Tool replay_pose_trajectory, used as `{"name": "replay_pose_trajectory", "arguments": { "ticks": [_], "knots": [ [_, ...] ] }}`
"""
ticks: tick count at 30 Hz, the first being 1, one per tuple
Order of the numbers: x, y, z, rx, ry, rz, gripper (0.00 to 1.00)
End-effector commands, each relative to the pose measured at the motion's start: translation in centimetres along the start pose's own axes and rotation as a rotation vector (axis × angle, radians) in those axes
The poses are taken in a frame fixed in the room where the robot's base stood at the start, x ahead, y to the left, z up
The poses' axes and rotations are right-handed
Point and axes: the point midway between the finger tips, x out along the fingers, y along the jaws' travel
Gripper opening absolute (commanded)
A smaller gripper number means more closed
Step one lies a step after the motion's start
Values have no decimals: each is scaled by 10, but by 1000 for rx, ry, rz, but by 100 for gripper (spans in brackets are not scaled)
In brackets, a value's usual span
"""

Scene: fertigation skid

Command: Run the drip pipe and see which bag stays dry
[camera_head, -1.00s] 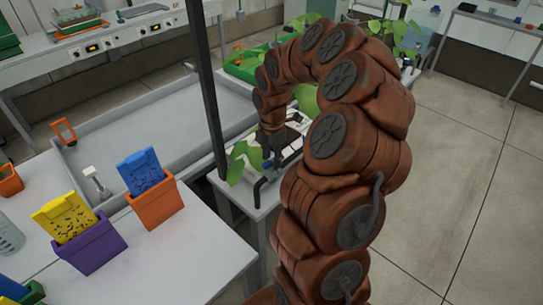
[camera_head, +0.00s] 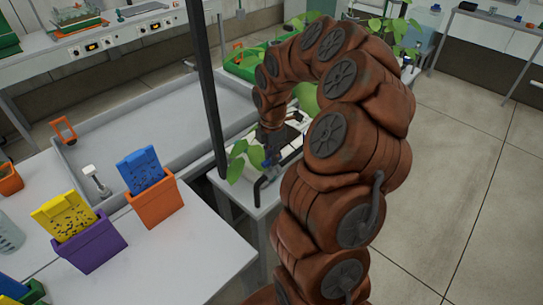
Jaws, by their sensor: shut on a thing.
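My gripper (camera_head: 268,150) is at the far end of my brown arm, small and partly hidden by it, over a narrow bench behind the arm. Its jaws are shut on a small blue part (camera_head: 267,163), which looks like a valve handle, beside a black pipe (camera_head: 262,188). A white bag (camera_head: 291,133) with dark patches lies just behind, with green leaves (camera_head: 237,160) to the left. My arm hides much of this bench. I cannot tell whether any bag is wet or dry.
A grey sink basin (camera_head: 150,125) and a dark upright post (camera_head: 209,90) are left of the gripper. Orange (camera_head: 157,205) and purple (camera_head: 92,245) boxes holding coloured cards stand on the near bench. A green tray (camera_head: 243,66) is behind. Floor (camera_head: 460,170) on the right is clear.

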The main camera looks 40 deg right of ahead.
Motion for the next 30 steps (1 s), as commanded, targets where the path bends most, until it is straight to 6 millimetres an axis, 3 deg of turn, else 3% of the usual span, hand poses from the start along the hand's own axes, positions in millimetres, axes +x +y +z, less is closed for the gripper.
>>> {"name": "replay_pose_trajectory", "arguments": {
  "ticks": [11,30],
  "knots": [
    [4,1,0,195,-1,4,0],
    [4,0,0,798,-3,1,0]
  ]
}}
